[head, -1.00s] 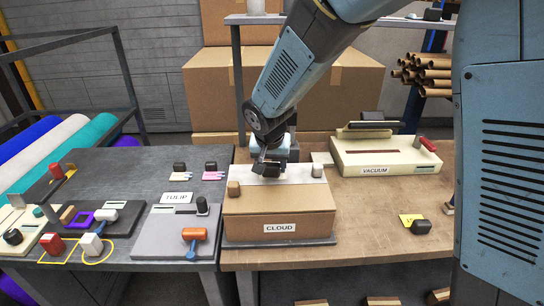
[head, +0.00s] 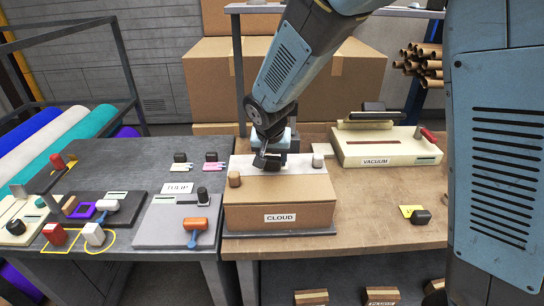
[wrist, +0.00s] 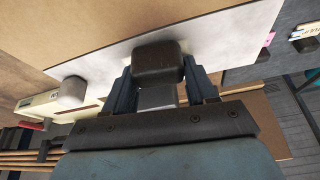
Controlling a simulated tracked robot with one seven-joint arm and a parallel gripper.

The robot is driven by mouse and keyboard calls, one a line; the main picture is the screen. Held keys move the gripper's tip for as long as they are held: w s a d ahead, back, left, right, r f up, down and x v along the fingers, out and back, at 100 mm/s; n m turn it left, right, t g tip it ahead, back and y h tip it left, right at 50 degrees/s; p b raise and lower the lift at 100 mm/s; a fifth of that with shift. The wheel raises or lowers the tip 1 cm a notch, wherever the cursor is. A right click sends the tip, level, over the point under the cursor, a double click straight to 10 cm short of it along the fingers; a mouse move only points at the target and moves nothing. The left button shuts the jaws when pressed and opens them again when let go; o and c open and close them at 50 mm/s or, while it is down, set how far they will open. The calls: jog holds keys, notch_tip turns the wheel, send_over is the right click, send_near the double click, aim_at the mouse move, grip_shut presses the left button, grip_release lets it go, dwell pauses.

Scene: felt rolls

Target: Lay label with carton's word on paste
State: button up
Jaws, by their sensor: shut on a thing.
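A brown carton (head: 280,200) stands on a board on the right-hand table, with a word sign reading CLOUD (head: 280,217) at its front. A pale strip (head: 300,164) lies across its top; it also shows in the wrist view (wrist: 108,65). A tan knob (head: 234,179) and a white knob (head: 318,160) stand at its ends. My gripper (head: 268,162) is over the strip between them. In the wrist view my gripper (wrist: 162,82) is shut on a dark knob (wrist: 158,60) low against the strip. I cannot tell whether a label lies under this knob, nor where the paste is.
A cream VACUUM machine (head: 388,148) stands behind right. Bare wood lies right of the carton.

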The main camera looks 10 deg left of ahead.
jog(key=shift+f, duration=0.2)
jog(key=o, duration=1.4)
jog(key=shift+c, duration=0.2)
jog(key=shift+r, duration=0.1)
jog(key=v, duration=1.3)
jog(key=shift+r, duration=0.2)
jog(key=shift+d, duration=0.1)
